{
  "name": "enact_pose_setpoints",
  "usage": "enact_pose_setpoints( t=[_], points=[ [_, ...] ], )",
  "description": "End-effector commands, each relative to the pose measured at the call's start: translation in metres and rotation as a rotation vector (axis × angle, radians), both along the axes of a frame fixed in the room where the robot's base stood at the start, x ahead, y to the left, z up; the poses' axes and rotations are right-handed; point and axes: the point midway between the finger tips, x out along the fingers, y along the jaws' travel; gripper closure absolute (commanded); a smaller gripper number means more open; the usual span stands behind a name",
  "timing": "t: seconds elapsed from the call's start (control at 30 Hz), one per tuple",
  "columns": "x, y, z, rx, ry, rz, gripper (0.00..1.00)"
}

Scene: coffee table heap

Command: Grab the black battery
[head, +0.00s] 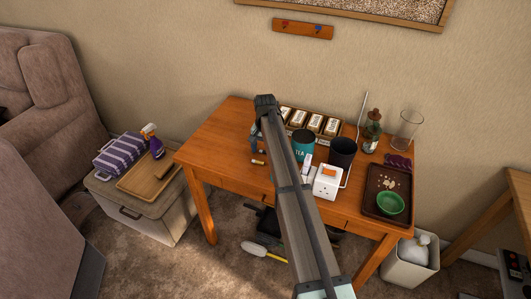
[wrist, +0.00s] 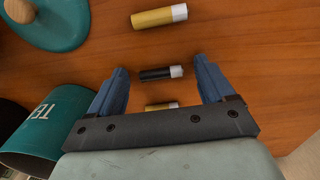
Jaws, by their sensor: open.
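The black battery (wrist: 154,74) has a pale end and lies on its side on the wooden table. In the wrist view it sits between the fingertips of my gripper (wrist: 160,69), with a gap on both sides. My gripper is open and empty, and its two blue fingers point down at the tabletop. In the head view my gripper (head: 256,133) is over the left rear part of the table (head: 225,135), mostly behind my arm. I cannot pick out the black battery in the head view.
A gold battery (wrist: 156,18) lies beyond the black one, and another (wrist: 158,106) lies nearer my palm. A teal lid (wrist: 62,22) and the TEA canister (wrist: 45,128) are left of my fingers. The canister (head: 302,143), a white socket box (head: 327,183) and a tray (head: 373,187) stand rightward.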

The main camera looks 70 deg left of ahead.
Motion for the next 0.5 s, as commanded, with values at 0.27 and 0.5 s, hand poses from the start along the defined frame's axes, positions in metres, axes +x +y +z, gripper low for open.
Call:
enact_pose_setpoints(
  t=[0.27, 0.5],
  points=[
    [0.0, 0.0, 0.0005, 0.0, 0.0, 0.0, 0.3],
    [-0.0001, -0.0001, 0.0006, 0.0, 0.0, 0.0, 0.53]
  ],
)
